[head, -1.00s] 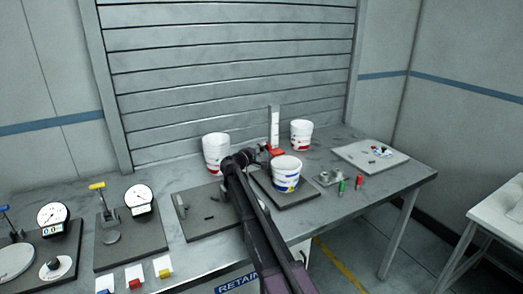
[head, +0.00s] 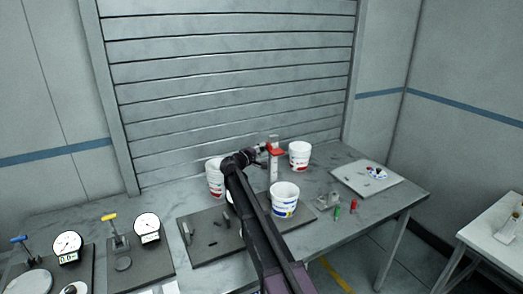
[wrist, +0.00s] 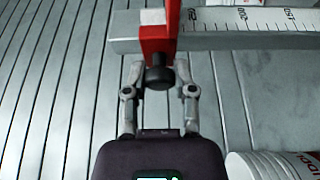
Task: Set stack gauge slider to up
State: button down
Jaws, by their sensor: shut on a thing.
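The stack gauge is an upright pale post (head: 274,172) with a scale. Its red slider (head: 276,149) sits near the top of the post in the head view. In the wrist view the post lies sideways as a scaled bar (wrist: 260,28). There the red slider (wrist: 155,35) crosses the bar close to its left end, past the larger scale numbers. My gripper (wrist: 159,82) is shut on the slider's black knob (wrist: 159,75), with a finger on each side. In the head view my arm hides part of the gauge's surroundings.
A white bucket with a blue label (head: 285,200) stands in front of the post. Other white buckets stand left (head: 214,180) and right (head: 300,156) of it. A slatted wall (head: 220,80) rises behind the bench. Small red and green items (head: 353,206) lie to the right.

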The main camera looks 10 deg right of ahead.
notch_tip(320, 180, up, 3)
jog(key=shift+r+p, duration=0.2)
jog(key=shift+p, duration=1.05)
jog(key=shift+w+r, duration=0.1)
jog(key=shift+w, duration=0.1)
jog(key=shift+c, duration=2)
grip_release()
jog(key=shift+s, duration=0.2)
jog(key=v, duration=1.2)
